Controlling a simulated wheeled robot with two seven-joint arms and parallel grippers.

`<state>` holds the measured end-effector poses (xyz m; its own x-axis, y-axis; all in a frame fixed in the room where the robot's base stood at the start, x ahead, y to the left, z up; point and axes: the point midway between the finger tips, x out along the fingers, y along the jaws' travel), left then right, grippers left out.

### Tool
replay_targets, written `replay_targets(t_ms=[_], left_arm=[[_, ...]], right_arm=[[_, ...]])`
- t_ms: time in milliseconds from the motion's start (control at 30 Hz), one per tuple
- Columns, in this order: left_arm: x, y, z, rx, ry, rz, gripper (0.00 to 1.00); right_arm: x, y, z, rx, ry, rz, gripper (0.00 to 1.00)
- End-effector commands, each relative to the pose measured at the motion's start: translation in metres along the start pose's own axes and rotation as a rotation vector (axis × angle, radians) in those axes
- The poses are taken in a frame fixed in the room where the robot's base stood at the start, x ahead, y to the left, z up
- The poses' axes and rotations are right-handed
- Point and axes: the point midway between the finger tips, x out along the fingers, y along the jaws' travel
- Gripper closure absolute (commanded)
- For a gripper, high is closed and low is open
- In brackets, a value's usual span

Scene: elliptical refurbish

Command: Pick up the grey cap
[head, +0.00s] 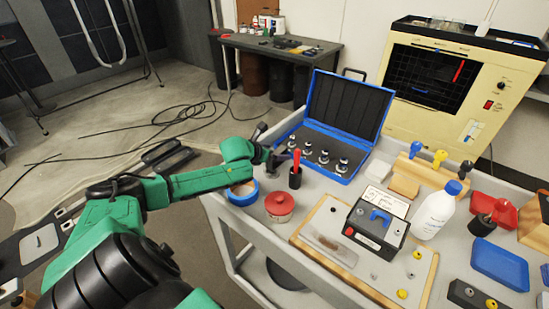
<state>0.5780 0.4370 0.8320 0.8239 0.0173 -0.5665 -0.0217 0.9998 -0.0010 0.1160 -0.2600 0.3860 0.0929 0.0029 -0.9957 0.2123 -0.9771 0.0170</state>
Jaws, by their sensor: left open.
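My left gripper (271,149) is at the end of the green arm from the left. It is open, with dark fingers beside the left edge of the open blue case (342,118). Several small metallic pieces with grey and dark parts (323,156) stand in the case's dark tray, right of the gripper. I cannot tell for certain which piece is the grey cap. A black holder with a red-handled tool (295,170) stands just right of and in front of the gripper. Nothing is visible between the fingers. My right gripper is not in view.
Blue tape (242,193) and a red-lidded jar (279,204) sit near the table's left edge. A black box (376,230) rests on a wooden-edged board (325,245). A white bottle (434,211) and blue tray (499,264) are at right. The case lid stands open behind.

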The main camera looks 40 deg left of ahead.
Motion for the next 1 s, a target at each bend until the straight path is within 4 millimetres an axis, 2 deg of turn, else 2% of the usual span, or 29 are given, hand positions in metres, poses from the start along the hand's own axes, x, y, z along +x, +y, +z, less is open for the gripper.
replay_targets(t_ms=[167, 200, 400, 767, 867, 1000], left_arm=[[0.0, 0.0, 0.0, 0.001, 0.0, 0.0, 0.0], [0.0, 0.0, 0.0, 0.001, 0.0, 0.0, 0.15], [0.0, 0.0, 0.0, 0.001, 0.0, 0.0, 0.9], [-0.004, 0.0, 0.007, 0.004, -0.003, 0.0, 0.9], [-0.013, 0.001, 0.019, 0.005, -0.003, 0.0, 0.9], [-0.035, 0.001, 0.052, 0.008, -0.007, 0.002, 0.9]], right_arm=[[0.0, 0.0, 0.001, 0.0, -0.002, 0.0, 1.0], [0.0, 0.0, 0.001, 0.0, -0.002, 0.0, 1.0], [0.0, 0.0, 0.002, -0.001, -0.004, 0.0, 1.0], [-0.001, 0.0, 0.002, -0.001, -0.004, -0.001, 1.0], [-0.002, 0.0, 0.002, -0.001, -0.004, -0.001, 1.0], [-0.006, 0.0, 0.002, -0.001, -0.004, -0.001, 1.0]])
